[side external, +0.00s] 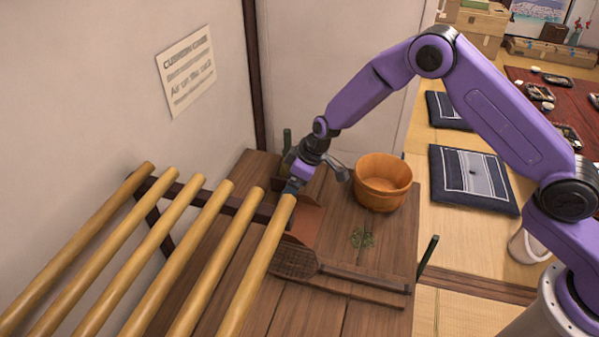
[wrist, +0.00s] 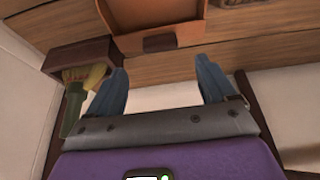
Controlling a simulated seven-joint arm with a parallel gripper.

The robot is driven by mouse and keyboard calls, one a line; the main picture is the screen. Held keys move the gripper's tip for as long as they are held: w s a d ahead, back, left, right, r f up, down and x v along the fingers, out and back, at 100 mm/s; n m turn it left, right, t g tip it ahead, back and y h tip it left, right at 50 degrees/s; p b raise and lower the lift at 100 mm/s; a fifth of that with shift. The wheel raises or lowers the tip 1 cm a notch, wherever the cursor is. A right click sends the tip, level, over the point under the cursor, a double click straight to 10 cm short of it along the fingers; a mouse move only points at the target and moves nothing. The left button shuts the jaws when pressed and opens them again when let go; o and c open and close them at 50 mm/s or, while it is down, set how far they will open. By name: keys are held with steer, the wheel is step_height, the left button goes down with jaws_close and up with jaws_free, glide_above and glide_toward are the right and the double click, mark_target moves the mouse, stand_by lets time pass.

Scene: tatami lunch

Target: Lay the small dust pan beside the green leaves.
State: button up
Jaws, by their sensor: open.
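The small dust pan (side external: 308,224), flat and orange-brown, lies on the wooden deck, partly hidden behind a bamboo pole and my gripper. In the wrist view the pan (wrist: 191,34) is at the top middle, its dark handle (wrist: 160,43) toward me. My gripper (side external: 292,188) is low at the pan's back end. In the wrist view my gripper (wrist: 164,62) is open, its blue fingers apart, with nothing between them; the handle is just beyond the tips.
A wooden tub (side external: 383,185) stands behind the leaves. A woven beater (side external: 296,262) lies in front of the pan. Several bamboo poles (side external: 225,255) cross the foreground. A dark box (wrist: 75,57) with a yellow-and-green item is at left in the wrist view. Deck around the leaves is bare.

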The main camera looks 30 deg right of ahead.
steer(key=v, duration=0.4)
steer(key=shift+d+r, duration=0.1)
steer(key=shift+r, duration=0.15)
steer(key=s+d+r+n+g, duration=0.1)
steer(key=s+d+r, duration=0.1)
steer(key=s+r, duration=0.65)
steer(key=s+d+r+n+g, duration=0.15)
steer(key=s+r, duration=0.25)
steer(key=s, duration=0.9)
steer(key=s+d+r+n+h, duration=0.1)
steer(key=s+d+r+h, duration=0.1)
steer(key=s+d, duration=1.2)
steer(key=s+r, duration=0.1)
steer(key=s, duration=0.3)
steer(key=shift+d+h, duration=0.35)
steer(key=shift+h, duration=0.05)
